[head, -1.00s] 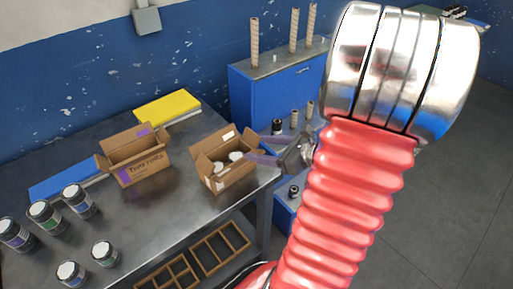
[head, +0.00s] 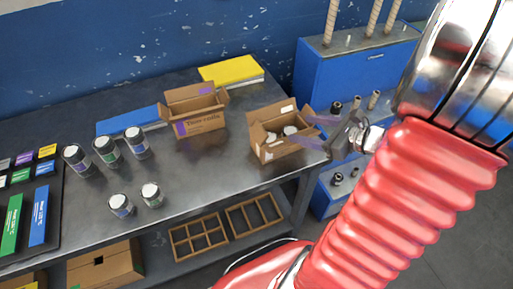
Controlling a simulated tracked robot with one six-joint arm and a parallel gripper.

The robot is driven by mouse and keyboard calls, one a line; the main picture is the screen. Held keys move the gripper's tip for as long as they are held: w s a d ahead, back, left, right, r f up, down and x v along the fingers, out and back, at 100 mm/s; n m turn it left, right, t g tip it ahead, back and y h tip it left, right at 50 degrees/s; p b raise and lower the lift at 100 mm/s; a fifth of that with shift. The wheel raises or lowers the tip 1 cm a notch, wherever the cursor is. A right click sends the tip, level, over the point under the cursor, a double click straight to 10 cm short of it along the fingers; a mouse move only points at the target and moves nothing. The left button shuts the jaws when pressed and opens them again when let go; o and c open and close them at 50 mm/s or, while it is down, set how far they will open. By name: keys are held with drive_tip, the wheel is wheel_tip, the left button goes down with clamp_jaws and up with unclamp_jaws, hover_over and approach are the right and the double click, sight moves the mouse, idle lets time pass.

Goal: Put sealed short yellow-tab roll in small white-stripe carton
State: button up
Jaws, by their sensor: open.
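The small brown carton (head: 282,152) stands with its flaps open near the right end of the grey workbench, with white patches on it. White round tops of rolls (head: 290,131) show inside it. My gripper (head: 306,132) is open at the carton's right side, its purple-grey fingers reaching over the right edge. I see nothing between the fingers. I cannot make out a yellow tab on any roll, so I cannot tell which one is the short yellow-tab roll.
A larger purple-marked carton (head: 200,124) stands open to the left. Several dark jars with white lids, such as this one (head: 152,194), stand on the bench (head: 205,172). A blue cabinet (head: 350,75) with tall tubes stands behind right. The bench front between jars and small carton is clear.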

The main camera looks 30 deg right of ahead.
drive_tip(key=s+a+r+n+g+y, duration=0.15)
drive_tip(key=a+n+g, duration=0.25)
drive_tip(key=a+n, duration=0.45)
drive_tip(key=s+a+r+n+g+h, duration=0.1)
drive_tip(key=s+a+r+n+g, duration=0.2)
drive_tip(key=a+n, duration=0.6)
drive_tip(key=s+a+r+n+h, duration=0.3)
drive_tip(key=a+r+n+h, duration=0.1)
drive_tip(key=n, duration=0.9)
wheel_tip(320, 180, up, 2)
drive_tip(key=shift+s+a+r+t+h, duration=0.2)
drive_tip(key=shift+s+a+t+h, duration=0.15)
drive_tip(key=shift+h, duration=0.2)
